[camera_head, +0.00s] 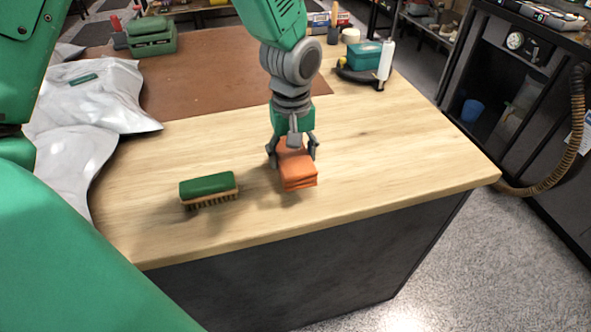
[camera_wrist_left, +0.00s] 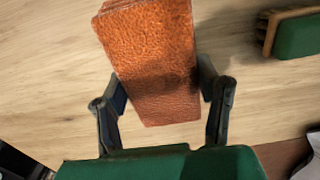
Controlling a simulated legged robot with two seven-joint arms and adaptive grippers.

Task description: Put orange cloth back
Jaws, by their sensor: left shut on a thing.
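The orange cloth (camera_head: 298,170) is a folded, block-like stack near the front of the wooden table. My left gripper (camera_head: 293,152) points down over it with a finger on each side and is shut on it. In the left wrist view the cloth (camera_wrist_left: 152,60) fills the space between the two fingers (camera_wrist_left: 165,95) and sticks out beyond them. A shadow lies under the cloth, and I cannot tell whether it touches the table. My right gripper is not in view.
A green-backed brush (camera_head: 208,188) lies left of the cloth and also shows in the left wrist view (camera_wrist_left: 297,36). A white crumpled bag (camera_head: 85,100) is at left. A brown mat (camera_head: 215,75) lies behind.

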